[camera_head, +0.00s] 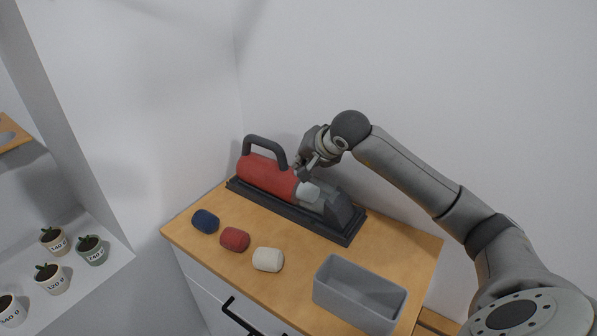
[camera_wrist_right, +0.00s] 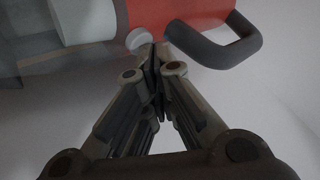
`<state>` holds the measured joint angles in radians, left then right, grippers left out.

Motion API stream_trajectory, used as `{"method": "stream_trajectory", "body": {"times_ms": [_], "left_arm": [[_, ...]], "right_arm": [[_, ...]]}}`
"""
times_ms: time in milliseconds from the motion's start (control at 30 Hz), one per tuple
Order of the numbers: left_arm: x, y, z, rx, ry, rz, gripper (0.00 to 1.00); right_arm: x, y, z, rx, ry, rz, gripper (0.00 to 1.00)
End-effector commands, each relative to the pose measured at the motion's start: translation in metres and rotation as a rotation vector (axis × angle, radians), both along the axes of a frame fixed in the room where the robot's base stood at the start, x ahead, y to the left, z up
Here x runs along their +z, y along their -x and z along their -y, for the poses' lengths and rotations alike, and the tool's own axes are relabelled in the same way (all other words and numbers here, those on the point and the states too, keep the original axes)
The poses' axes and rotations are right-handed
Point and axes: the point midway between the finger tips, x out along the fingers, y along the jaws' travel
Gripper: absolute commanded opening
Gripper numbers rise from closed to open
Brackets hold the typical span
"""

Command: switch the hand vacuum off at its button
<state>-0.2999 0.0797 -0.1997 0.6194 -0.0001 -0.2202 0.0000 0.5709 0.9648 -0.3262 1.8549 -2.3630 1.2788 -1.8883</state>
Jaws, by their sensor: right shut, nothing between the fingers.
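The hand vacuum (camera_head: 262,176) has a red body, a dark handle and a grey front end. It lies in a dark base on the wooden top. My right gripper (camera_head: 301,173) is shut and empty, its fingertips above the front part of the red body. In the right wrist view, the shut fingertips (camera_wrist_right: 158,52) are close to a small round light-grey button (camera_wrist_right: 138,39) at the edge of the red body (camera_wrist_right: 180,12). I cannot tell whether they touch it. The button is not clearly visible in the head view. My left gripper is not in view.
The cabinet top (camera_head: 215,256) holds a navy roll (camera_head: 205,221), a red roll (camera_head: 235,239) and a cream roll (camera_head: 268,259) in front of the vacuum. A grey open bin (camera_head: 360,297) stands at front right. Potted plants (camera_head: 53,279) stand on a shelf at left. White walls are behind.

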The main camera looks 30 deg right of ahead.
Motion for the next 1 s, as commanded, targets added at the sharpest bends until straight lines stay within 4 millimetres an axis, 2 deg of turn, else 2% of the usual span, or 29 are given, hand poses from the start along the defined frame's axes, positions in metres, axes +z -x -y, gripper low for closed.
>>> {"method": "stream_trajectory", "body": {"times_ms": [400,767,1000], "left_arm": [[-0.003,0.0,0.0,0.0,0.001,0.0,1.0],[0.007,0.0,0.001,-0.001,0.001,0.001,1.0],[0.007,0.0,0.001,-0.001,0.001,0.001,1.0]], "right_arm": [[-0.003,0.0,0.0,0.0,0.0,-0.003,0.0],[0.015,0.0,0.0,0.001,-0.001,-0.001,0.0],[0.015,0.0,-0.001,0.001,-0.001,-0.002,0.0]]}}
